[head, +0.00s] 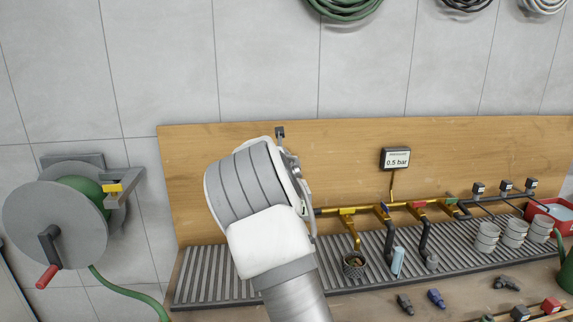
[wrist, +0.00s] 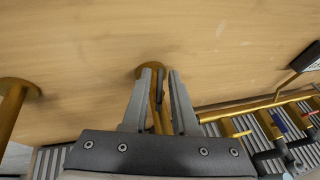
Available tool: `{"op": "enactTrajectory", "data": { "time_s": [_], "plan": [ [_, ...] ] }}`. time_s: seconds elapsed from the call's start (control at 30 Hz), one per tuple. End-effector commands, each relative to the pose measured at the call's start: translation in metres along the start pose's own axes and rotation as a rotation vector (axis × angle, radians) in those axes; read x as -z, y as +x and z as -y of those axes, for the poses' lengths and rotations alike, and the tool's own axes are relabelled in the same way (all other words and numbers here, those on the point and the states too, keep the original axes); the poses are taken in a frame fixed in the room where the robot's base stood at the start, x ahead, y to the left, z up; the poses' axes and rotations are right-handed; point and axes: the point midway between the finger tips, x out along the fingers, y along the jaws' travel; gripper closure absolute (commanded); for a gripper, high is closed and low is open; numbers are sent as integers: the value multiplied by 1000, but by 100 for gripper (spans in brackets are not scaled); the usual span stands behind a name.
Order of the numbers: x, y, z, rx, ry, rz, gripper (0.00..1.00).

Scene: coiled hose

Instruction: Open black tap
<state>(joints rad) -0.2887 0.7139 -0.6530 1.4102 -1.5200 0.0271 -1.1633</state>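The black tap handle (wrist: 160,82) is a slim dark lever on a brass pipe (wrist: 156,118) that comes off the wooden board. It shows in the wrist view between the two fingers of my gripper (wrist: 162,72). My gripper is open, with a finger on either side of the handle. In the head view my own wrist hides the fingers and the tap.
The wooden board (head: 250,127) stands close ahead. Taps with yellow (head: 347,211), blue (head: 384,207) and red (head: 418,204) handles sit to the right, above a slatted grate (head: 205,272). A pressure display (head: 396,158) reads 0.5 bar. A hose reel (head: 55,225) is at left.

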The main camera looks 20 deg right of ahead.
Motion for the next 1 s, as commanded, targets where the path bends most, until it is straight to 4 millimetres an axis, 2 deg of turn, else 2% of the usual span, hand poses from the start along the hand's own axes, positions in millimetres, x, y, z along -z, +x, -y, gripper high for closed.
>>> {"op": "enactTrajectory", "data": {
  "time_s": [0.47, 0.67, 1.0],
  "plan": [
    [0, -6, -1, 0, 1, 1, 61],
    [2, -31, -1, -2, 2, 0, 61],
    [0, -88, -1, -3, 3, 0, 61]
  ]
}}
